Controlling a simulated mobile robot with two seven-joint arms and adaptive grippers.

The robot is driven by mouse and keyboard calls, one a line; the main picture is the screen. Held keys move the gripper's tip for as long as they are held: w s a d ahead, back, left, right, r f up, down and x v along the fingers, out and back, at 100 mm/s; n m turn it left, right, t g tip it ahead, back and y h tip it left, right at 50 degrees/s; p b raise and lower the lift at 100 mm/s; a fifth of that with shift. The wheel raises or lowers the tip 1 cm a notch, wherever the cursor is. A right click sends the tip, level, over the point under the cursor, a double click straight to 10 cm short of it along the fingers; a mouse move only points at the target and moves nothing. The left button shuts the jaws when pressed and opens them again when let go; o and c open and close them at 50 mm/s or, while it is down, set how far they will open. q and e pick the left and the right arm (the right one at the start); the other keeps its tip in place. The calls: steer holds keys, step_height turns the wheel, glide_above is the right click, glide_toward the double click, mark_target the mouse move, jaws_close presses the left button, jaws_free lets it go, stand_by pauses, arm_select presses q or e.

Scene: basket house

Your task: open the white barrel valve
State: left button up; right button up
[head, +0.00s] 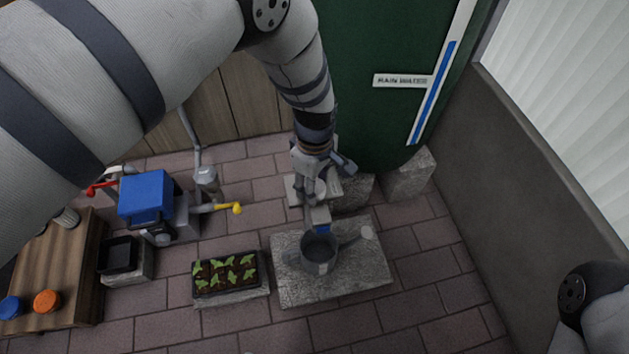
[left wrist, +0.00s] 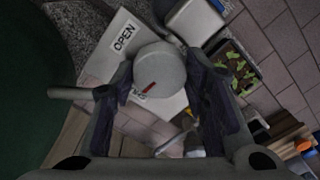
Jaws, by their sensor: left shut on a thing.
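The white barrel valve (left wrist: 163,64) is a round pale knob with a short red mark, in front of a white plate (left wrist: 110,65). The plate has an "OPEN" label (left wrist: 124,37) and a second label mostly hidden behind the knob. My left gripper (left wrist: 160,70) has one finger on each side of the knob and is shut on it. In the head view the left gripper (head: 314,172) is at the foot of the green rain water barrel (head: 370,70), and it hides most of the valve there. My right gripper is not in view.
A grey watering can (head: 319,253) stands on a stone slab (head: 300,290) below the valve. A seedling tray (head: 228,274) lies to its left. Further left are a blue box (head: 146,196), a yellow-handled tap (head: 237,208) and a wooden table (head: 60,265). A wall (head: 510,150) bounds the right.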

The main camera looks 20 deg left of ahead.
arm_select(q)
steer(key=m+p, duration=0.1)
steer(key=m, duration=0.7)
steer(key=shift+m, duration=0.3)
steer(key=m, duration=0.4)
steer(key=shift+m+p, duration=0.3)
steer(key=shift+p, duration=0.1)
steer(key=shift+m, duration=1.9)
steer(key=shift+s, duration=0.1)
steer(key=o, duration=1.1)
steer(key=shift+o, duration=0.2)
